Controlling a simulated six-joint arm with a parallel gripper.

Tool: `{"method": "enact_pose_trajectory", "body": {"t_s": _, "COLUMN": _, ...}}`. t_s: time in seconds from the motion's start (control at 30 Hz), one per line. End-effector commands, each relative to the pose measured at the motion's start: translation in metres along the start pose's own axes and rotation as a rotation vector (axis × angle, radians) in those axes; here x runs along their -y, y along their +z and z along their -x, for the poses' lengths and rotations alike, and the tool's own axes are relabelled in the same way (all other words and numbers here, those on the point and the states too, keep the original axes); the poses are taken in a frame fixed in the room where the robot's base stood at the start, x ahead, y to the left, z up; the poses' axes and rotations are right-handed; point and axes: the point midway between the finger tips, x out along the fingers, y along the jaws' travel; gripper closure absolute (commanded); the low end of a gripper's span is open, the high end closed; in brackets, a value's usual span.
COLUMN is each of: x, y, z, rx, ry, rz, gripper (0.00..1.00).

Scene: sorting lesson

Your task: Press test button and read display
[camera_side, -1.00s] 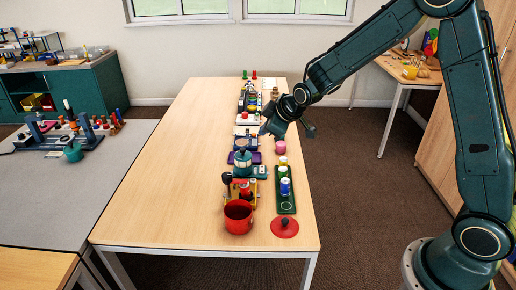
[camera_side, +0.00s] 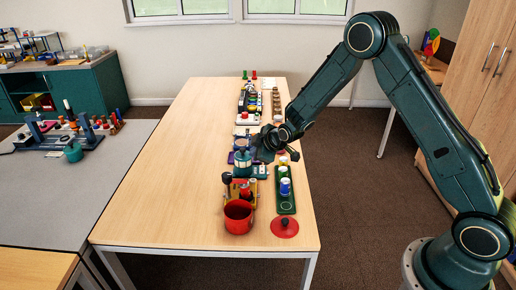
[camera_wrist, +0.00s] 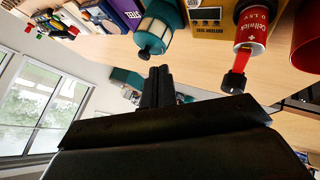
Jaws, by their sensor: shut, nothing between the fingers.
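My gripper (camera_side: 258,156) is over the middle of the long table, beside a teal lantern-like jar (camera_side: 243,163). In the wrist view its dark fingers (camera_wrist: 158,80) are together and empty, with the teal jar (camera_wrist: 156,28) just beyond them. Contact with the jar cannot be told. A yellow unit (camera_wrist: 205,28) with a small grey panel shows at the top of the wrist view; the panel may be a display, but no reading is legible. It appears in the side view as the yellow unit (camera_side: 233,192) behind the red pot. No test button can be made out.
A red pot (camera_side: 238,217) and red lid (camera_side: 285,228) are at the near end. A green tray (camera_side: 286,205) holds small jars. A red can (camera_wrist: 253,25) stands near the yellow unit. More items line the table's far part. The table's left side (camera_side: 165,185) is clear.

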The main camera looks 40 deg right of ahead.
Motion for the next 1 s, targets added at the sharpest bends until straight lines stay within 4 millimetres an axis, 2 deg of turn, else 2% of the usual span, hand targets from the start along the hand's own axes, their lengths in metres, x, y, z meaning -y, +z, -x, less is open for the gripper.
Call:
{"method": "enact_pose_trajectory", "body": {"t_s": 0.47, "x": 0.003, "y": 0.003, "z": -0.004, "rx": 0.0, "ry": 0.0, "rz": -0.001, "gripper": 1.0}}
{"method": "enact_pose_trajectory", "body": {"t_s": 1.0, "x": 0.029, "y": 0.029, "z": -0.039, "rx": 0.002, "ry": -0.002, "rz": -0.001, "gripper": 1.0}}
